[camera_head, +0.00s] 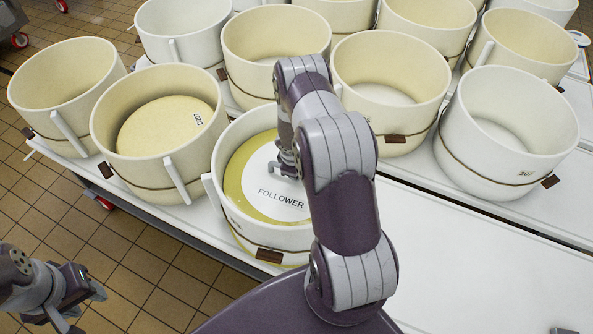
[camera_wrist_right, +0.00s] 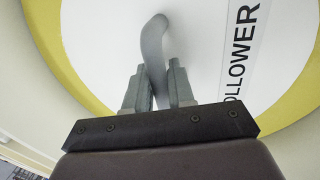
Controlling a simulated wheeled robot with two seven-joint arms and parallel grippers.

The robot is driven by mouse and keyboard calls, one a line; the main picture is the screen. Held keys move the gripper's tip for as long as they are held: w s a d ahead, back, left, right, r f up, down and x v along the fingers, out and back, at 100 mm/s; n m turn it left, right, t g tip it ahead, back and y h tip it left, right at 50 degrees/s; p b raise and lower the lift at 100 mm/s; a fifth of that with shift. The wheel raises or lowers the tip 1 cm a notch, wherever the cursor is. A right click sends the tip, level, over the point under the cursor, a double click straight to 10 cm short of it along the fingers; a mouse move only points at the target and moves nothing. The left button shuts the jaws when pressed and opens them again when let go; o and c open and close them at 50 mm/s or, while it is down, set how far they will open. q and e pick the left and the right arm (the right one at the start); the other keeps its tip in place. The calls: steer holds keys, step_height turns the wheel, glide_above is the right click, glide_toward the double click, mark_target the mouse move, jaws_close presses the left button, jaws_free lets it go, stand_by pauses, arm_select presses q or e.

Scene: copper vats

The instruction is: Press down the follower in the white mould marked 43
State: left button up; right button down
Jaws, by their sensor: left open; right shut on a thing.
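A white mould (camera_head: 262,235) with a brown strap and tag stands at the front of the table. Inside lies the follower (camera_head: 250,180), a white disc labelled FOLLOWER, with a yellow ring around it, below the mould's rim. No number 43 is readable on this mould. My right gripper (camera_head: 288,170) reaches down into the mould. In the right wrist view it (camera_wrist_right: 158,85) is shut on the follower's grey curved handle (camera_wrist_right: 152,40). My left gripper (camera_head: 84,307) is open and empty at the lower left, over the floor.
A cream mould (camera_head: 125,165) holding a yellow disc stands close on the left. A white mould marked 207 (camera_head: 500,125) stands at right, and several more moulds crowd behind. The white table top (camera_head: 480,270) is clear at front right. Tiled floor lies left.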

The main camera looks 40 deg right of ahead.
steer(key=shift+s+a+f, duration=0.15)
steer(key=shift+s+f, duration=0.1)
steer(key=shift+s, duration=0.05)
stand_by(0.4)
steer(key=c, duration=0.9)
jaws_free()
steer(key=shift+w, duration=0.15)
steer(key=shift+r, duration=0.1)
